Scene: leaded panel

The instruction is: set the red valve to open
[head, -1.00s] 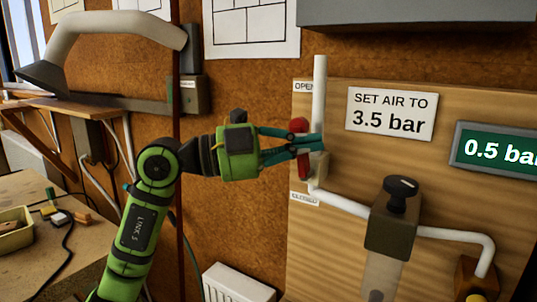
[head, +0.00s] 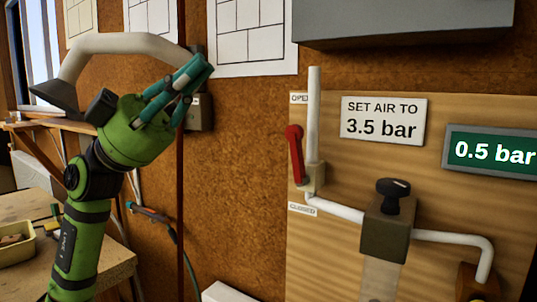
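The red valve (head: 296,155) is on the wooden panel (head: 340,240), beside the upright white pipe (head: 314,120). Its red lever stands nearly upright, with its upper end just below the OPEN label (head: 299,98). The CLOSED label (head: 302,209) is below the valve. My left gripper (head: 198,82) is up and to the left of the valve, clear of it, with nothing seen in it. Its teal fingers overlap in this view, so their opening cannot be judged. My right gripper is not in view.
A sign reading SET AIR TO 3.5 bar (head: 383,121) and a green display reading 0.5 bar (head: 494,152) are on the panel. A black knob (head: 393,192) tops a regulator block right of the valve. A curved lamp-like arm (head: 125,43) is behind my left gripper.

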